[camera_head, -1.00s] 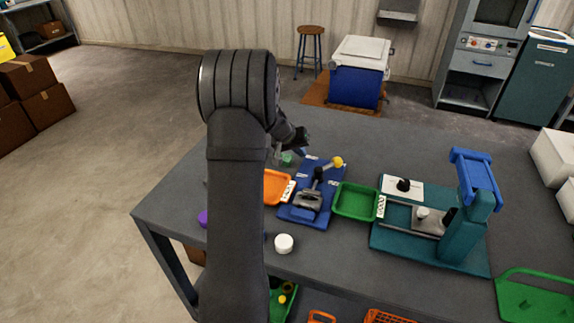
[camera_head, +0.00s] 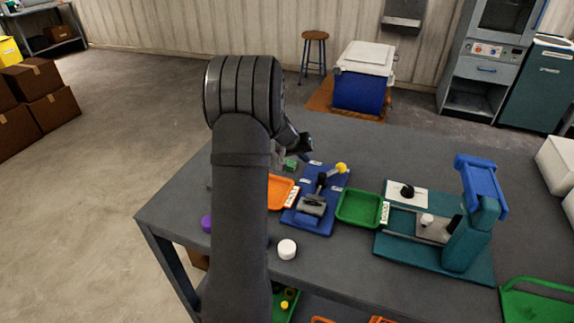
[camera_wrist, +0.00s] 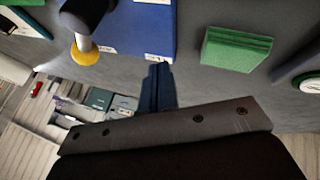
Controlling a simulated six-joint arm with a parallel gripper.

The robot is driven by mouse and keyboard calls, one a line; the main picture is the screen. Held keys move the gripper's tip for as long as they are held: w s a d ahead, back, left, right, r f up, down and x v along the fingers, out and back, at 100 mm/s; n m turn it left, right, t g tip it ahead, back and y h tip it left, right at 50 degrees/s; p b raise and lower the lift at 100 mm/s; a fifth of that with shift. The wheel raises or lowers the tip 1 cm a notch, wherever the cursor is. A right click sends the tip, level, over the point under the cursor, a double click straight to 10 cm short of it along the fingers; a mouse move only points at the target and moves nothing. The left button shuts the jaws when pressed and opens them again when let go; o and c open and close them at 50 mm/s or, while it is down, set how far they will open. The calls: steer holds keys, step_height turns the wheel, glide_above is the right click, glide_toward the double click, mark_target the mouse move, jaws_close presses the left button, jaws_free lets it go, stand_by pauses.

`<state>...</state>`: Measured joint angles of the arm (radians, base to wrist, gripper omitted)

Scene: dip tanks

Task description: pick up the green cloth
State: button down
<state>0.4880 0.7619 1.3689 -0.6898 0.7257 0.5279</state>
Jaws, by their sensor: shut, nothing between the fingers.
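The green cloth (camera_wrist: 237,48) is a thick, folded, block-like pad lying flat on the grey table, upper right of the fingers in the wrist view. In the head view the cloth (camera_head: 290,165) is a small green patch just right of my arm, between the orange tray and my wrist. My gripper (camera_wrist: 157,75) shows dark, narrow fingers that are shut and empty. The fingers are apart from the cloth, with grey table showing between them in the wrist view. In the head view my arm hides part of the table.
A blue fixture (camera_head: 322,216) with a yellow-knobbed lever (camera_head: 341,168) stands close to the cloth. An orange tray (camera_head: 281,192), a green tray (camera_head: 358,208), a white round lid (camera_head: 287,249) and a teal press (camera_head: 470,240) share the table.

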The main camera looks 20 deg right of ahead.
steer(key=shift+c, duration=1.2)
jaws_free()
steer(key=w+a+r+m+t+y, duration=0.1)
steer(key=a+r+m+t+y, duration=0.15)
steer(key=a+r, duration=0.75)
glide_toward(287, 161)
steer(key=shift+g+y, duration=0.45)
steer(key=x, duration=0.8)
steer(key=shift+w+d, duration=0.35)
steer(key=shift+w, duration=0.05)
